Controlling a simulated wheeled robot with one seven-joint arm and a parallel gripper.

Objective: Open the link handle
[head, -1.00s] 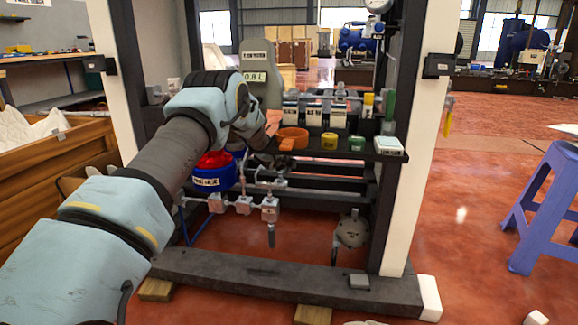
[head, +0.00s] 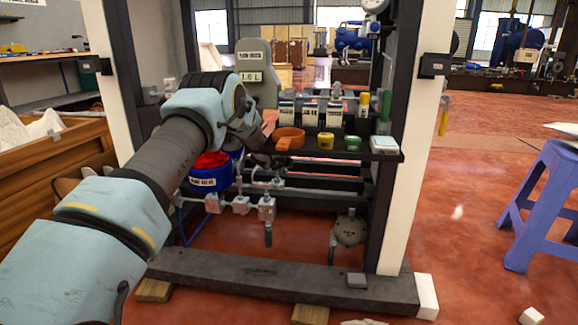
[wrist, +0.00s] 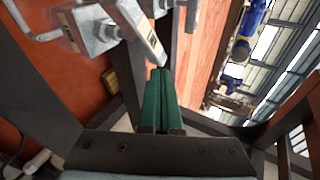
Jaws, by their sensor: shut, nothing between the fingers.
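In the wrist view my gripper (wrist: 160,78) has its two green fingers together with nothing between them. A flat grey lever (wrist: 138,32) extends from a metal valve block (wrist: 95,28) and ends close by the fingertips; I cannot tell whether they touch. I take this lever as the link handle. In the head view pipes with several grey valve blocks (head: 266,207) run below the shelf, beside a blue container with a red top (head: 210,173). My arm covers the gripper in the head view, and I cannot pick out the lever there.
A dark frame with a white post (head: 411,150) surrounds the pipes. A blue stool (head: 545,195) stands right, with open floor between.

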